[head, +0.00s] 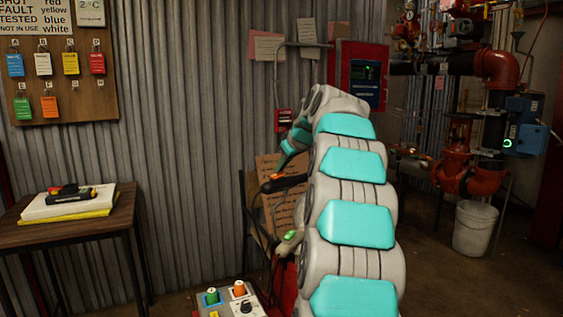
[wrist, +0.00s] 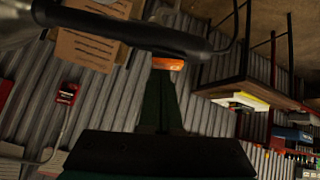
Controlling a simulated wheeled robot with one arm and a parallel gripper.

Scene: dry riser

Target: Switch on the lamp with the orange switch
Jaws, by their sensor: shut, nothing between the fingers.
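A black lamp (head: 291,183) with a small orange switch (head: 276,177) stands before a cardboard sheet, left of my arm in the head view. In the wrist view the lamp's dark tube (wrist: 125,32) crosses the top, and the orange switch (wrist: 168,64) shows below it. My gripper (head: 283,165) points down at the switch. In the wrist view its dark green fingers (wrist: 163,78) are together and empty, with their tips at the switch; I cannot tell whether they touch. I see no glow from the lamp.
A pale lamp-like fixture with a green part (head: 290,235) stands just below. A control box (head: 226,300) with green and orange knobs is at the bottom. A wooden table (head: 75,228) with books is left. A red wall panel (head: 345,60) and red pipes (head: 497,65) are behind.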

